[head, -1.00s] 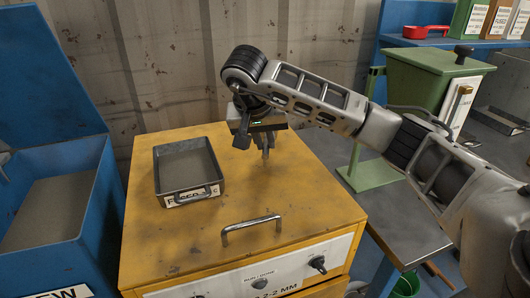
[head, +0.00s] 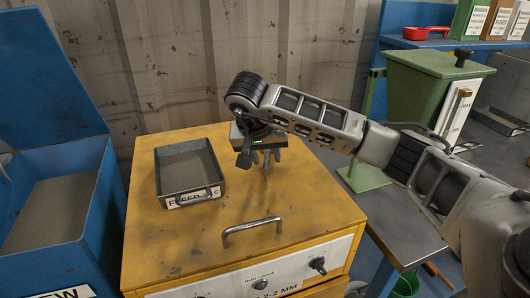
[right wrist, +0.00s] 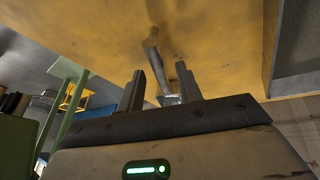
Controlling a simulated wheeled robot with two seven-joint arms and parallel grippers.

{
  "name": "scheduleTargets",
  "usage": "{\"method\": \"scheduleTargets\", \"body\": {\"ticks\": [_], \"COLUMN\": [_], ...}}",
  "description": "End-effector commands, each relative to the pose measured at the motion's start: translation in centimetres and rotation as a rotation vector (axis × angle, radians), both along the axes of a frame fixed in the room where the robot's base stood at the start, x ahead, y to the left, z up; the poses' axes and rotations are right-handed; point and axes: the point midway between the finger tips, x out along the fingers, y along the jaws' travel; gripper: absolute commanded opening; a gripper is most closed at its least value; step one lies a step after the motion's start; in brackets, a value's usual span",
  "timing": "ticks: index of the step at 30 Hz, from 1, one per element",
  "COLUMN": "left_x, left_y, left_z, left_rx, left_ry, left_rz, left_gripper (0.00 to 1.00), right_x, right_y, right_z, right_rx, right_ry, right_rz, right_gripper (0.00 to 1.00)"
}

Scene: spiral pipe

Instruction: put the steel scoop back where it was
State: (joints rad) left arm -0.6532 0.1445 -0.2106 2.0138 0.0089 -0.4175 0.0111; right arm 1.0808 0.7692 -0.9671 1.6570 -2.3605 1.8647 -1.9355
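My right gripper (head: 271,164) is above the back part of the yellow cabinet's top (head: 310,195), to the right of the grey tray. In the right wrist view its fingers (right wrist: 159,77) are apart. Between and beyond them shows a slim grey metal piece (right wrist: 152,58) with a brighter end low by the gripper body. It looks like the steel scoop, but I cannot tell for sure, nor whether it touches the yellow top. I cannot make out the scoop in the head view. My left gripper is not in view.
The grey tray (head: 167,178) with a label stands on the yellow top, left of the gripper. A bar handle (head: 251,232) is near its front edge. A blue bin (head: 98,205) is at left. A green hopper (head: 415,85) and a red scoop-like pan (head: 424,33) are at right.

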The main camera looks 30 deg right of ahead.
Motion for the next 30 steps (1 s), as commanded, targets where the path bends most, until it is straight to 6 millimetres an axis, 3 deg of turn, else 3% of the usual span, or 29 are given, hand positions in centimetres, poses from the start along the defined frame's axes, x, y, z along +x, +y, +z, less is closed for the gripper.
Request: {"method": "scheduleTargets", "body": {"ticks": [5,12,18,24,30], "left_x": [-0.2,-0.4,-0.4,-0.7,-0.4], "left_y": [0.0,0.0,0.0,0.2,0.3], "left_z": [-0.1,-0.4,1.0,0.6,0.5], "left_rx": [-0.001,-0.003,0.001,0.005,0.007], "left_ry": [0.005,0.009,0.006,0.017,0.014], "left_rz": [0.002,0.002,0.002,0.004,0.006], "left_gripper": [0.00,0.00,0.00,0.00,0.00], "right_x": [-0.1,-1.3,-2.3,-2.8,-2.9], "right_y": [0.4,2.1,3.4,4.1,4.2], "right_z": [1.2,5.9,9.7,11.1,11.2], "right_rx": [0.001,0.001,-0.002,0.000,0.000], "right_ry": [-0.004,-0.008,-0.006,-0.002,0.000], "right_rz": [0.002,0.002,0.002,0.000,0.000], "right_gripper": [0.35,0.35,0.35,0.35,0.35]}}
